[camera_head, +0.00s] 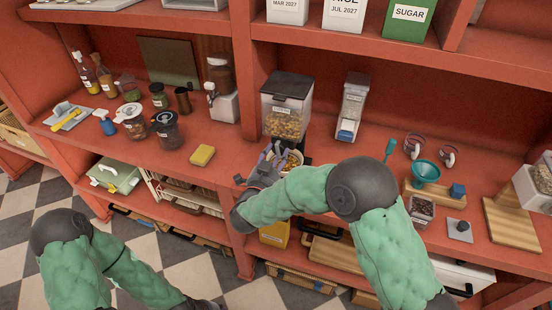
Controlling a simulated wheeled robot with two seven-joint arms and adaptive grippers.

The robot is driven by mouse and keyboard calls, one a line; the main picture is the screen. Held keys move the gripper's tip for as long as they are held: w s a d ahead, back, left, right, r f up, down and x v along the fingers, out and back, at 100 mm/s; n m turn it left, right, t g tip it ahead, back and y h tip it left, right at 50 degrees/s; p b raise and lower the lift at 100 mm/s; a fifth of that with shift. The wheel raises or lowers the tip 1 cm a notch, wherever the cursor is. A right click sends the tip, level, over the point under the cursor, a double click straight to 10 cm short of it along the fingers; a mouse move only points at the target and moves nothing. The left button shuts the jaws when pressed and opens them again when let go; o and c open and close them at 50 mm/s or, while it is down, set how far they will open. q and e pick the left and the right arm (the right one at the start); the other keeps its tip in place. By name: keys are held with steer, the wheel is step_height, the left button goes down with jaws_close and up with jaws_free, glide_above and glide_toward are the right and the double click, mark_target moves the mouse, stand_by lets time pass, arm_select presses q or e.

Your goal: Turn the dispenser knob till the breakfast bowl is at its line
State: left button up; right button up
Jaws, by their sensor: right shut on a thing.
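The dispenser (286,100) stands on the shelf counter at the middle. It is a clear bin with a black lid and a label, with golden cereal inside. My right gripper (271,154) is at the front of its base, shut on the dispenser knob, which the fingers and hand hide. The breakfast bowl (294,159) is under the dispenser, just right of my fingers, partly covered by my right arm. Cereal colour shows in it, but its line cannot be made out. My left arm enters at lower left; its gripper is out of the picture.
A second, narrower dispenser (352,108) stands to the right. A yellow sponge (202,155) lies to the left, with jars beyond it. A teal funnel (425,173) and a small lidded jar (421,210) stand at right. A red upright divides the shelving left of the dispenser.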

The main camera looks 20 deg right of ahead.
steer(key=shift+w+r, duration=0.15)
steer(key=shift+r, duration=0.3)
steer(key=o, duration=1.1)
steer(key=shift+c, duration=0.2)
steer(key=shift+f, duration=0.1)
steer(key=shift+f, duration=0.1)
steer(key=v, duration=1.2)
